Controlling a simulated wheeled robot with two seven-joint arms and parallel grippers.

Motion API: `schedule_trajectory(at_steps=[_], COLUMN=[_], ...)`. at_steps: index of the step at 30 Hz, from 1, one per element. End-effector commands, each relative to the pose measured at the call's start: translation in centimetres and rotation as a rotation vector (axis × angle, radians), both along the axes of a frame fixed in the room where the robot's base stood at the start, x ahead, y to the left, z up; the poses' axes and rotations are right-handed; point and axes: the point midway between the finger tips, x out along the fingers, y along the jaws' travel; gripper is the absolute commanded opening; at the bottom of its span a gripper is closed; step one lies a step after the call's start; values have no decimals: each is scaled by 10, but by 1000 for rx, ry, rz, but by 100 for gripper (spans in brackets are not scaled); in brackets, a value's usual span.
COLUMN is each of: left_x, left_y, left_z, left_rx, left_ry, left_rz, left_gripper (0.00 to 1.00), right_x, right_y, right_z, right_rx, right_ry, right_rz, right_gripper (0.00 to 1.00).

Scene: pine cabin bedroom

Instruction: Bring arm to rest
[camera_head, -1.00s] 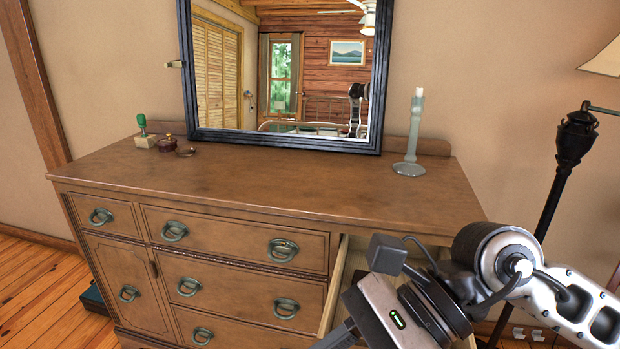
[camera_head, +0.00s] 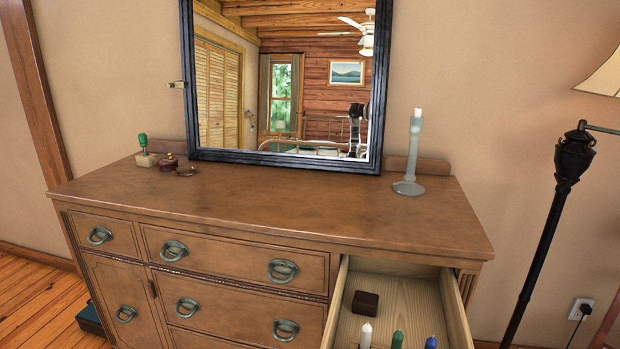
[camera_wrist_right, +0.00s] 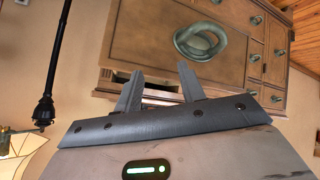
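My right gripper (camera_wrist_right: 158,92) shows only in the right wrist view. Its two fingers stand apart with nothing between them, in front of the dresser (camera_wrist_right: 150,25), which appears upside down there. A ring pull (camera_wrist_right: 203,42) on the dresser shows beyond the fingers, apart from them. My right arm is out of the head view, and my left gripper is in neither view. In the head view the dresser (camera_head: 270,210) has its top right drawer (camera_head: 455,310) pulled open.
A candlestick (camera_head: 411,165), a mirror (camera_head: 285,152) and small items (camera_head: 167,160) stand on top. A floor lamp (camera_head: 570,165) stands at the right.

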Motion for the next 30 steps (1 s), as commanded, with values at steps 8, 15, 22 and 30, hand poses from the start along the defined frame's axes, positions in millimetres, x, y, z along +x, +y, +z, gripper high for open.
schedule_trajectory(at_steps=[8, 15, 22, 30], left_x=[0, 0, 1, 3], left_y=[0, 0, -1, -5], left_z=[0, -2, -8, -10], left_rx=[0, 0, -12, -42], left_ry=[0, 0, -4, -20], left_rz=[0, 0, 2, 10], left_gripper=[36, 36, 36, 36], right_x=[-70, -118, -93, -68], right_y=[-5, -3, 13, 36], right_z=[-52, -78, -101, -129], right_rx=[112, 180, 233, 325], right_ry=[339, 548, 407, 209], right_rz=[-114, -178, -122, -57], right_gripper=[40, 40, 40, 40])
